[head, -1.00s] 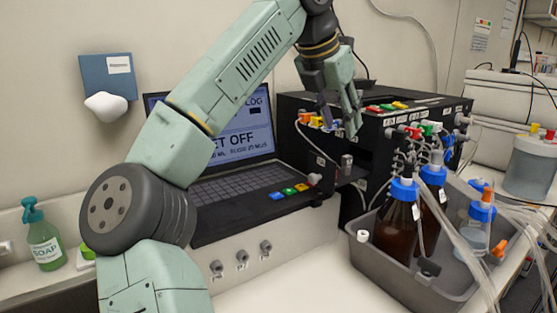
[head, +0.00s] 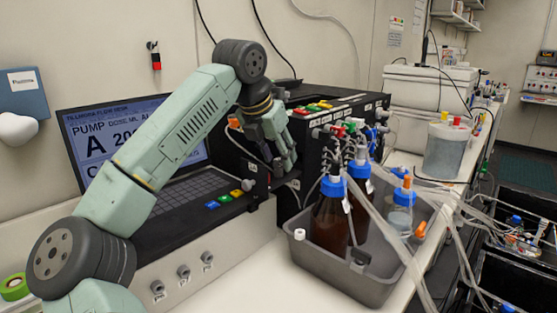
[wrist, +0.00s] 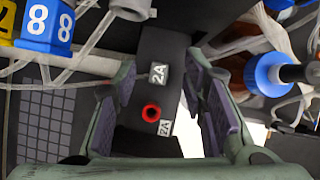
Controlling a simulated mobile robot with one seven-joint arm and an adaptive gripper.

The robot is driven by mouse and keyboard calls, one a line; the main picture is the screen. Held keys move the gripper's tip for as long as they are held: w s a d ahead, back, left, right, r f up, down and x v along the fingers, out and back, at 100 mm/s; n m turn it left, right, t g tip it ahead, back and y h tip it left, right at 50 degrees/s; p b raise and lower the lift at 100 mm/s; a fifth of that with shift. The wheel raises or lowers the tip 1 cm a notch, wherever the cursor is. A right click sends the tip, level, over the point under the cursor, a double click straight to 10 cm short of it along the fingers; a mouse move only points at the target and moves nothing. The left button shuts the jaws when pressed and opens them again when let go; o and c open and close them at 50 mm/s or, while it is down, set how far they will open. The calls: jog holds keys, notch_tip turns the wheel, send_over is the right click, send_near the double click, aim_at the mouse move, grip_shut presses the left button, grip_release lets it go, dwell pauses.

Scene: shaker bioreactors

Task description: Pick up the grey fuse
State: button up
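My gripper (head: 283,153) is beside the front of the black pump unit, just right of the laptop. In the wrist view, my gripper (wrist: 160,75) is open, with its two fingers apart and nothing held between them. In the head view my fingers cover most of this spot.
A grey tray (head: 340,277) with blue-capped brown bottles stands close on the right, with loose tubes around it. The laptop (head: 120,130) is on the left. A blue block marked 8 (wrist: 46,25) is at the wrist view's upper left. Bare white bench lies in front.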

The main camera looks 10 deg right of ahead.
jog(key=shift+f, duration=0.2)
jog(key=shift+c, duration=0.5)
jog(key=c, duration=0.7)
jog(key=shift+c, duration=0.2)
